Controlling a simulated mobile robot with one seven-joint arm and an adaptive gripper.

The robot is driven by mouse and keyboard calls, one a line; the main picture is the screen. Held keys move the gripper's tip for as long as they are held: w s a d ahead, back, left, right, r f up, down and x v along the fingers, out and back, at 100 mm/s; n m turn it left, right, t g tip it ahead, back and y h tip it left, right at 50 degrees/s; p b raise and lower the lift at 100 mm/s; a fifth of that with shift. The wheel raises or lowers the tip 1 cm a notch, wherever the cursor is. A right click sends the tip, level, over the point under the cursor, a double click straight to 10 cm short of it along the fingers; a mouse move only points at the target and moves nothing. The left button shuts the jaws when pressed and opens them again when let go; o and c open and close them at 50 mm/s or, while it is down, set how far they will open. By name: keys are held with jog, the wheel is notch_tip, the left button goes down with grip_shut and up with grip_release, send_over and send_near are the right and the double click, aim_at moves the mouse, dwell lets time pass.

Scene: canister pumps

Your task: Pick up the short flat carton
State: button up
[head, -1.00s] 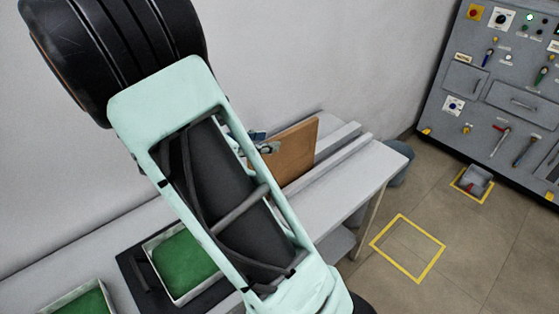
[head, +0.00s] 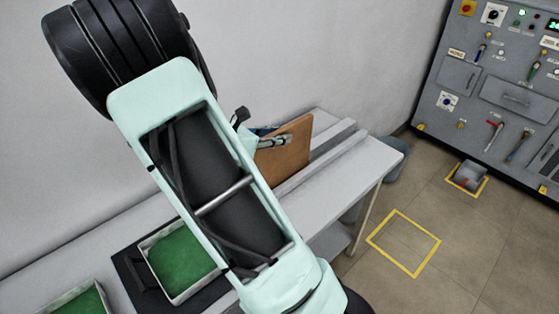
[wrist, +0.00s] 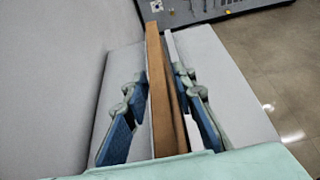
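The short flat carton (head: 288,148) is a thin brown board-like box standing on edge on the grey bench near the wall. In the wrist view the carton (wrist: 156,85) shows edge-on, as a long brown strip running away from me. My gripper (wrist: 162,105) is open, with blue-padded fingers on either side of the carton. A gap shows between the left pads and the carton; contact on the right side cannot be told. In the head view my gripper (head: 262,133) is at the carton's left end, partly hidden by my arm.
The bench (head: 338,182) has a raised pale rail (head: 325,152) beside the carton. Green-lined trays (head: 182,262) stand at the lower left. A grey control panel (head: 500,95) is at the right. Yellow-marked floor (head: 405,242) lies beyond the bench.

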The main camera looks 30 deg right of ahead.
grip_shut()
